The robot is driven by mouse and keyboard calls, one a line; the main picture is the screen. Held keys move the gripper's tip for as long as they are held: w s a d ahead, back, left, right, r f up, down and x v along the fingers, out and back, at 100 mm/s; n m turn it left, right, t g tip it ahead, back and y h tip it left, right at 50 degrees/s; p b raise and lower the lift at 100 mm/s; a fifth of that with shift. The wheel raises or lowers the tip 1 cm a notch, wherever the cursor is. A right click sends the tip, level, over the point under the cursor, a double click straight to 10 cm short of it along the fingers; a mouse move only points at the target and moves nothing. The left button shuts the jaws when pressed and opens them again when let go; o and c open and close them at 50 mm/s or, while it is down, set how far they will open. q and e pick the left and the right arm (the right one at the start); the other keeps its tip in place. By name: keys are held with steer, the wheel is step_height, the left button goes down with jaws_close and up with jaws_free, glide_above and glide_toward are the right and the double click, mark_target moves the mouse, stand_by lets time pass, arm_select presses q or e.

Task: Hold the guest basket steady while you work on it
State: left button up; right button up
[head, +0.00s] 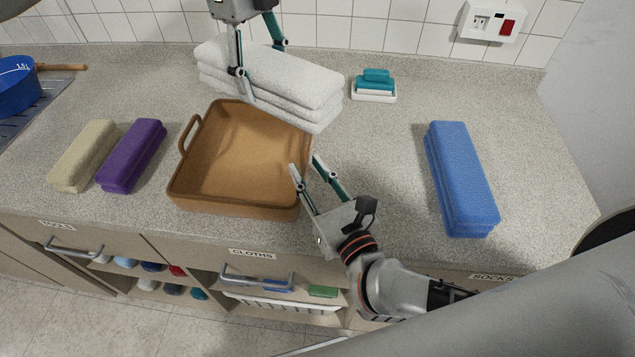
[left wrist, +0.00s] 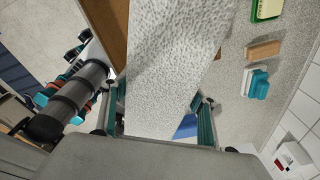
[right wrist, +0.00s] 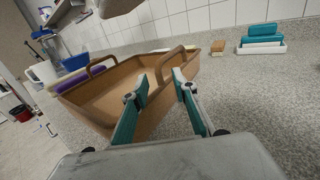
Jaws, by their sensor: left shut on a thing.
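The brown guest basket (head: 240,160) stands on the counter, empty inside, with a loop handle at its left. My left gripper (head: 260,65) is shut on the white folded towel stack (head: 300,85), which overlaps the basket's back right corner in the head view. In the left wrist view the white towel (left wrist: 165,60) lies between the fingers; I cannot tell how high it is. My right gripper (head: 304,161) is open at the basket's right side. In the right wrist view the near handle (right wrist: 170,62) shows beyond and between the parted fingertips; contact is unclear.
Purple (head: 132,156) and beige (head: 84,156) folded towels lie left of the basket. A blue folded towel (head: 461,180) lies right, with clear counter between. A teal item in a white dish (head: 374,86) is at the back. Open shelves (head: 280,290) are below the counter edge.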

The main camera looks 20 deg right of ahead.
steer(key=shift+w, duration=0.3)
jaws_close()
arm_select(q)
steer(key=m, duration=0.2)
steer(key=f+m, duration=0.1)
steer(key=m, duration=0.1)
steer(key=m+y, duration=0.1)
steer(key=m, duration=0.1)
steer(key=shift+f+m, duration=0.25)
steer(key=shift+m, duration=0.15)
steer(key=m, duration=0.2)
steer(key=f+m, duration=0.1)
steer(key=m, duration=0.2)
steer(key=shift+m+y, duration=0.3)
step_height(320, 180, down, 10)
